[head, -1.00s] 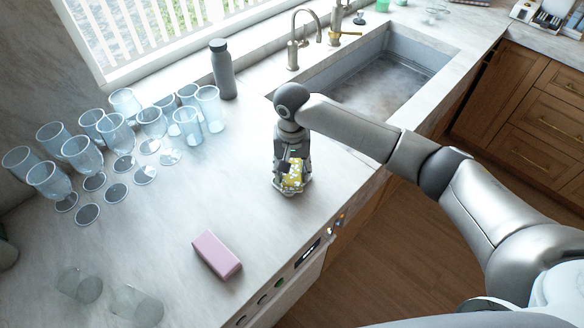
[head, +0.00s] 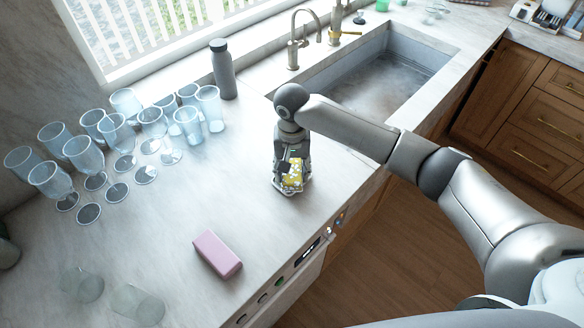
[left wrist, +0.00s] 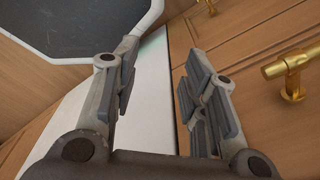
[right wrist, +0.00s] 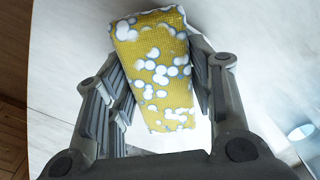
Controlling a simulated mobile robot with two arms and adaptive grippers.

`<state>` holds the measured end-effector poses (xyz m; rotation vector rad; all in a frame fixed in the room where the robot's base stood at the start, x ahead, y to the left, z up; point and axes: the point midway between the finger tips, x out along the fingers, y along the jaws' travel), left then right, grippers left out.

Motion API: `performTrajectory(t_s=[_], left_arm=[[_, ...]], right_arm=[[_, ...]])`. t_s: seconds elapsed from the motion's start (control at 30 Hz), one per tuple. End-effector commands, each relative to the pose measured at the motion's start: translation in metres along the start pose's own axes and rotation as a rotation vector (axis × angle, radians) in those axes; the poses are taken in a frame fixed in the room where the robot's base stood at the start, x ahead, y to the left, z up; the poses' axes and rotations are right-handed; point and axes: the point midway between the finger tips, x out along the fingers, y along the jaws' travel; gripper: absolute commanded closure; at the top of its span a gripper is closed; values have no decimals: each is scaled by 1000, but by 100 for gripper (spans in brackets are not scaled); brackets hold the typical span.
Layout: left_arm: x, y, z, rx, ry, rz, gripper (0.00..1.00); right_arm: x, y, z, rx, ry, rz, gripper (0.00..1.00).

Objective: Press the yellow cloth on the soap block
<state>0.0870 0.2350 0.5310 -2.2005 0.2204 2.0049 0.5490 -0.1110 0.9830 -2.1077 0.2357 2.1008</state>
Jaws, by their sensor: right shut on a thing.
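The pink soap block (head: 217,254) lies flat on the countertop near its front edge. The yellow cloth (head: 292,176), with white foam-like spots, is at my right gripper (head: 291,186), right of and behind the soap block. In the right wrist view the cloth (right wrist: 155,72) is a tilted block-like shape between the fingers (right wrist: 163,95), and the gripper is shut on it. Cloth and soap block are apart. My left gripper (left wrist: 153,90) is open and empty in the left wrist view, by wooden cabinet fronts; it does not show in the head view.
Several clear glasses (head: 82,154) stand at the left back. Two more glasses (head: 138,305) are at the front left. A grey bottle (head: 223,69) stands by the window. The sink (head: 441,57) lies behind my right arm. The countertop (head: 190,195) around the soap is clear.

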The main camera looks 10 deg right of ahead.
Motion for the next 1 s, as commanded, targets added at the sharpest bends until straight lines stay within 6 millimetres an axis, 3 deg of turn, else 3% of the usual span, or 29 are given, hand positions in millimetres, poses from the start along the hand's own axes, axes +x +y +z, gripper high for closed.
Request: performTrajectory(t_s=[0.43,1.0], left_arm=[[-3,0,0,0,0,0,60],[-49,0,-4,0,0,0,60]], right_arm=[[1,1,3,-1,-9,4,70],[-39,0,1,-1,-4,2,70]])
